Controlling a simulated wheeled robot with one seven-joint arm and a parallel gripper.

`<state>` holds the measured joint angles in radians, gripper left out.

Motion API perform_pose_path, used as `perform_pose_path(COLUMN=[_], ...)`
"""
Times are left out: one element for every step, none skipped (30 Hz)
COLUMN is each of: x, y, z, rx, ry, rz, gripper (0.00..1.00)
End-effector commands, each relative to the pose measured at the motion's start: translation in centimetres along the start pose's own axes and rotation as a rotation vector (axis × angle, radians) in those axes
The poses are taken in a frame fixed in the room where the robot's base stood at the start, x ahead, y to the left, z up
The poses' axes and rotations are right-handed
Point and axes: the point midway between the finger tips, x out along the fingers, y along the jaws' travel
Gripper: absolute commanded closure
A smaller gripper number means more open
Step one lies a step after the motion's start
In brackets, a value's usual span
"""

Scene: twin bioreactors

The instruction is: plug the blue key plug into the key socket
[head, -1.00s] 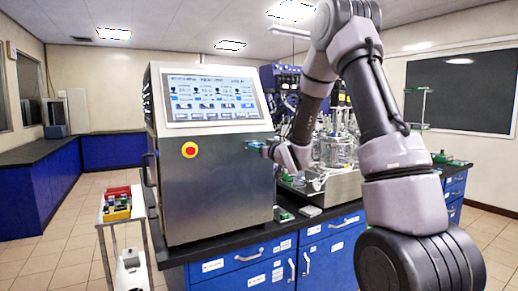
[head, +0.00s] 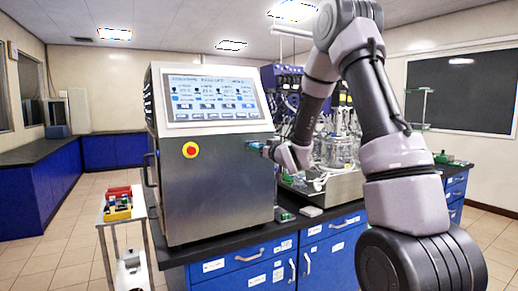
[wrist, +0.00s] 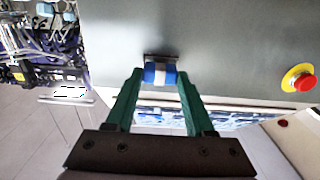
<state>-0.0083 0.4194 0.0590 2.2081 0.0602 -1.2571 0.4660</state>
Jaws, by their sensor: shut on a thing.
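The blue key plug (wrist: 151,73) has a pale band around its middle. It sits between the green fingertips of my gripper (wrist: 160,76) in the wrist view, and the gripper is shut on it. The plug's far end meets a dark slot-like fitting, the key socket (wrist: 160,56), on the steel cabinet face. The socket is mostly hidden behind the plug, and I cannot tell how deep the plug sits. In the head view my gripper (head: 262,147) is small, at the right part of the cabinet front, and the plug is hard to make out.
The steel cabinet (head: 217,195) carries a screen (head: 215,95) and a red stop button on yellow (head: 190,150), left of my gripper. Glass bioreactor vessels (head: 340,148) stand right of it. A small cart (head: 119,213) stands at left.

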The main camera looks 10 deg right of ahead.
Motion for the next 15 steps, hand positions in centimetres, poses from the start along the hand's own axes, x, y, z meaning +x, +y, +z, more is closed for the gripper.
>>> perform_pose_path(x=[0.07, 0.11, 0.17, 0.22, 0.26, 0.32, 0.37, 0.41, 0.47, 0.51, 0.56, 0.62, 0.66, 0.71, 0.77], y=[-0.01, 0.00, 0.00, 0.00, 0.00, 0.00, 0.00, 0.00, 0.00, 0.00, 0.00, 0.00, 0.00, 0.00, 0.00], z=[0.00, -0.01, -0.01, 0.00, 0.00, 0.00, 0.01, 0.01, 0.02, 0.02, 0.02, 0.03, 0.03, 0.03, 0.03], rx=[0.000, 0.000, 0.000, 0.000, 0.000, 0.000, 0.000, 0.000, 0.000, 0.000, 0.000, 0.000, 0.000, 0.000, 0.000], ry=[0.000, 0.000, 0.000, 0.000, 0.000, 0.000, 0.000, 0.000, 0.000, 0.000, 0.000, -0.001, -0.001, -0.001, -0.001], rz=[0.000, 0.000, 0.000, 0.000, 0.000, 0.000, 0.000, 0.000, 0.000, 0.000, 0.000, 0.000, 0.000, 0.000, 0.000], gripper=[1.00, 1.00, 1.00, 1.00, 1.00, 1.00, 1.00, 1.00, 1.00, 1.00, 1.00, 1.00, 1.00, 1.00, 1.00])
